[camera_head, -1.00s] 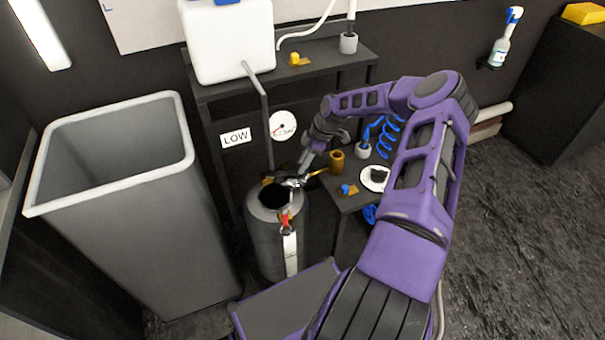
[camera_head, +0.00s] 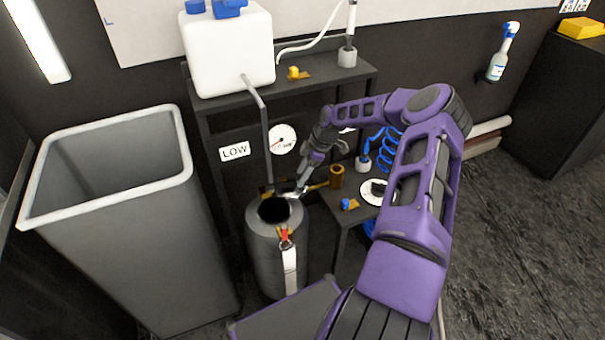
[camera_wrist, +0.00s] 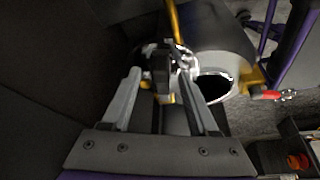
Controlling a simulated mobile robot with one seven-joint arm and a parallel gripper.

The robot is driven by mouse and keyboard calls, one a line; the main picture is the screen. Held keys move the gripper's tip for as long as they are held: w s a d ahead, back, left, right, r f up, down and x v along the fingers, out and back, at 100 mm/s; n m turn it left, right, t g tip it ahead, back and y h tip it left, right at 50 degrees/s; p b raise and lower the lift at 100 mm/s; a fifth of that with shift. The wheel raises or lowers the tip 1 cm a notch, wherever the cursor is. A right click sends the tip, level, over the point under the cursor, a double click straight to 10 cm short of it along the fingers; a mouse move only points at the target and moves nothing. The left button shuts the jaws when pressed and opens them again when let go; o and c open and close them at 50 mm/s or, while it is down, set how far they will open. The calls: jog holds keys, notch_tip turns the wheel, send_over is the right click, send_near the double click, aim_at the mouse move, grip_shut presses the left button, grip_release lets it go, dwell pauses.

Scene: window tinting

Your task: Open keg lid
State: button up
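The keg (camera_head: 263,255) is a grey metal cylinder standing on the floor below the shelf unit. Its round mouth (camera_head: 274,209) shows dark and uncovered, and it also shows in the wrist view (camera_wrist: 214,86). A red-handled clasp (camera_head: 284,236) is on the keg's front side. My gripper (camera_head: 300,188) is at the far right edge of the mouth. In the wrist view its two fingers (camera_wrist: 163,85) stand apart. A dark part with silvery and yellow pieces (camera_wrist: 160,68) is between or beyond them; I cannot tell whether it is the lid or whether the fingers touch it.
A tall grey bin (camera_head: 120,235) stands left of the keg. A shelf (camera_head: 225,97) with a white tank (camera_head: 228,50) is behind. A low side table (camera_head: 345,222) carries a brass cup (camera_head: 337,175) and a white dish (camera_head: 374,192). Open floor lies at right.

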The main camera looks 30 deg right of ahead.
jog(key=shift+r, duration=0.1)
jog(key=p+v, duration=0.1)
jog(key=v, duration=1.6)
jog(key=shift+p, duration=0.3)
jog(key=shift+d+r, duration=0.1)
